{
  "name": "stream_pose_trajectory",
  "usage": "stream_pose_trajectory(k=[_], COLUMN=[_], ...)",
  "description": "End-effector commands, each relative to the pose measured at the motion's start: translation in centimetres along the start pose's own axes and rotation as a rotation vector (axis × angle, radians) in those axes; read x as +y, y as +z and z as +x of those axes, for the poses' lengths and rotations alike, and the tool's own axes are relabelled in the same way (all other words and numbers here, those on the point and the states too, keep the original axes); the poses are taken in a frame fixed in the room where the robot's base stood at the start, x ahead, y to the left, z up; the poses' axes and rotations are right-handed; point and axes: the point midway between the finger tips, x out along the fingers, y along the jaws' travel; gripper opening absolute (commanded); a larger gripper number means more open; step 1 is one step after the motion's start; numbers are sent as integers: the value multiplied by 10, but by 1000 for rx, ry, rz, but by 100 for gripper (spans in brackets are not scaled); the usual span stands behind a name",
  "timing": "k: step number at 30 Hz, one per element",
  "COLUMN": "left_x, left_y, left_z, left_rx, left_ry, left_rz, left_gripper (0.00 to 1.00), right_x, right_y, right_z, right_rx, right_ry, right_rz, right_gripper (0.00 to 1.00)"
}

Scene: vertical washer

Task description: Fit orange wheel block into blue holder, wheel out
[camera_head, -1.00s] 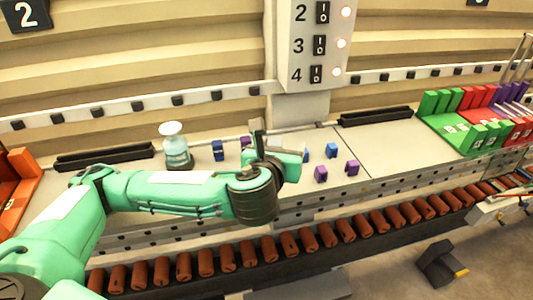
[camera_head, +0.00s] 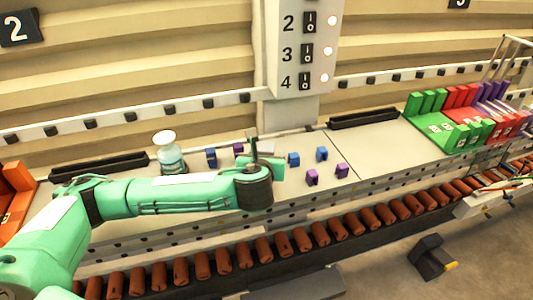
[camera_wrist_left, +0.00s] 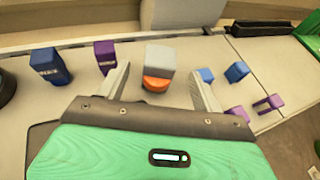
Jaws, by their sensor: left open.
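The wheel block shows in the left wrist view as a grey block (camera_wrist_left: 160,58) with a rounded orange part (camera_wrist_left: 156,84) at its near lower end. It stands on the table between the two fingertips of my left gripper (camera_wrist_left: 162,80). The fingers are apart, with a gap on each side of the block. In the head view my left gripper (camera_head: 262,150) is over the table and mostly hides this block. Blue pieces stand on the left (camera_wrist_left: 50,66) and right (camera_wrist_left: 237,71); I cannot tell which one is the holder. My right gripper is not in view.
Purple pieces stand nearby (camera_head: 312,177) (camera_head: 342,170). A bottle (camera_head: 170,158) stands left of the gripper. Green, red and purple racks (camera_head: 455,128) are at the right, an orange rack (camera_head: 15,195) at the left. A roller conveyor (camera_head: 302,240) runs along the front.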

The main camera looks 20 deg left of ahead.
Motion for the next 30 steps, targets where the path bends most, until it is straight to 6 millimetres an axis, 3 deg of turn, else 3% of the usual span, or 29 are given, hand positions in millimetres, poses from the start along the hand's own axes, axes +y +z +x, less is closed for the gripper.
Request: stream_pose_trajectory(k=[3, 9, 18, 27, 30], left_x=[0, 0, 0, 0, 0], left_y=[4, 1, -1, 0, 0], left_z=[15, 38, 42, 42, 42], left_rx=[2, 1, 0, -1, -1], left_ry=[4, 2, 1, 1, 1], left_rz=[1, 1, 0, 0, 0], left_gripper=[67, 67, 67, 13, 13], right_x=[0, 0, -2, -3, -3], right_y=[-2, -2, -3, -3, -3], right_z=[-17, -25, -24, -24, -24], right_rx=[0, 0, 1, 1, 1], right_ry=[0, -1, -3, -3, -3], right_rz=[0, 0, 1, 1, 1], right_gripper=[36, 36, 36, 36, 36])
